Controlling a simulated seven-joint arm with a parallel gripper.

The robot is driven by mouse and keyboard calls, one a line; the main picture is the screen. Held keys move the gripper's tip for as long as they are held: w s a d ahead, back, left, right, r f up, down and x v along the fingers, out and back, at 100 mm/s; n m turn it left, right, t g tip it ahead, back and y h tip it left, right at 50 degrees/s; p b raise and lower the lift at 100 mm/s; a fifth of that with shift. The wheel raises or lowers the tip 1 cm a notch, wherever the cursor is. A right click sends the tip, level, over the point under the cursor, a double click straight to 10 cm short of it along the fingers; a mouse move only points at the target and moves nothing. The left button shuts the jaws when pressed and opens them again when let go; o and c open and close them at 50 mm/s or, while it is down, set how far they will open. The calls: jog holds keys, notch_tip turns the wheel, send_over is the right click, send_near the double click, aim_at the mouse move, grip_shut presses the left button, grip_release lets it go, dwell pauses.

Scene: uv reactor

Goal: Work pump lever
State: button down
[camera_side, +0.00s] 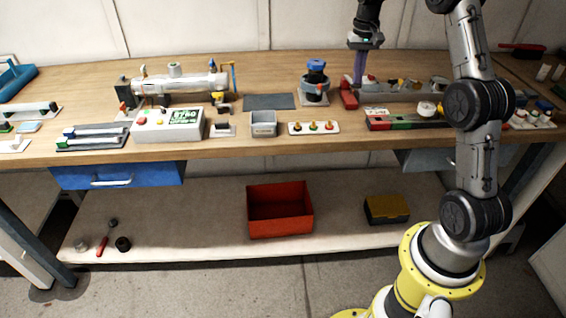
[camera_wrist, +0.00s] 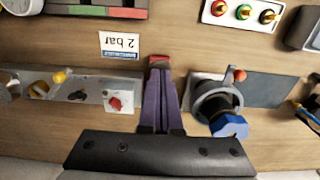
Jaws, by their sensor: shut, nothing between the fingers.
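My gripper (camera_side: 358,82) points down over the table and is shut, with nothing between its purple fingers. In the wrist view its fingertips (camera_wrist: 158,78) are at a red lever-like piece (camera_wrist: 158,62), partly hiding it; I cannot tell whether they touch. The red piece also shows in the side view (camera_side: 348,96), just left of and in front of the fingers. I cannot tell for sure that it is the pump lever. A grey cylindrical unit with a blue cap (camera_side: 316,65) stands to its left; its blue part shows in the wrist view (camera_wrist: 229,125).
A metal plate with knobs and valves (camera_side: 400,88) lies right of my gripper. A "2 bar" label (camera_wrist: 119,44) is near the red piece. A dark mat (camera_side: 268,101), a grey bin (camera_side: 263,130) and a white strip with several knobs (camera_side: 314,128) lie left and in front.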

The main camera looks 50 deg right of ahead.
jog(key=shift+f, duration=1.4)
jog(key=shift+r, duration=2.45)
